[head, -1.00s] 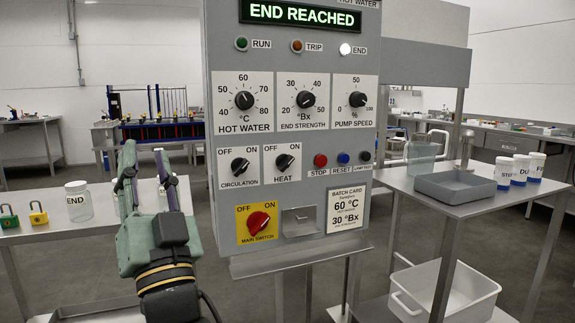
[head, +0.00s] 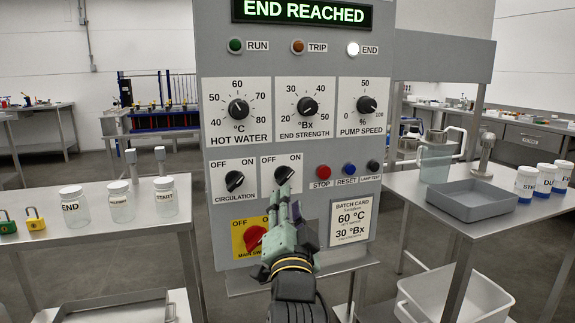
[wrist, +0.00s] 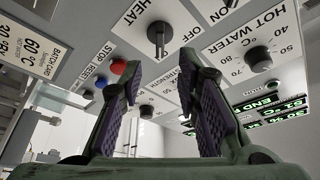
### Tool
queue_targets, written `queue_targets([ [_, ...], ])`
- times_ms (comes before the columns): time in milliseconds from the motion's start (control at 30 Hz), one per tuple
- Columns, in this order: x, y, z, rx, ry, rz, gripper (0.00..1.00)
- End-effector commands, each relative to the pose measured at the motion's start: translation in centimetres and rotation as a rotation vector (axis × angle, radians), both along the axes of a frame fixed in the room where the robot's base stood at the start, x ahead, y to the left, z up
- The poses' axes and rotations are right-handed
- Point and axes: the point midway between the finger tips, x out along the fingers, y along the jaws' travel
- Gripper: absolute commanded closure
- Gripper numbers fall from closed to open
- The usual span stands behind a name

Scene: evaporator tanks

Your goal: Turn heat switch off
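The HEAT switch (head: 284,174) is a black rotary knob on a white plate on the grey panel. Its pointer leans up and right, toward ON. In the wrist view the same knob (wrist: 158,36) sits just beyond and between my fingertips, apart from them. My gripper (head: 285,205) is in front of the panel, just below the HEAT plate, covering part of that plate's lower edge. The wrist view shows my gripper (wrist: 159,66) open, its two dark-padded fingers spread with nothing between them.
The CIRCULATION knob (head: 235,181) is left of HEAT. The red STOP button (head: 323,171) and blue RESET button (head: 349,169) are to the right. The red main switch (head: 254,239) is below, partly hidden by my gripper. Tables with jars (head: 75,208) and a grey tray (head: 488,199) flank the panel.

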Motion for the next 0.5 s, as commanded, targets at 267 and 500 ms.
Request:
queue_targets([
  [267, 5.4, 0.2, 1.7, 0.002, -0.001, 0.001, 0.70],
  [500, 7.3, 0.2, 2.1, 0.001, -0.002, 0.001, 0.70],
])
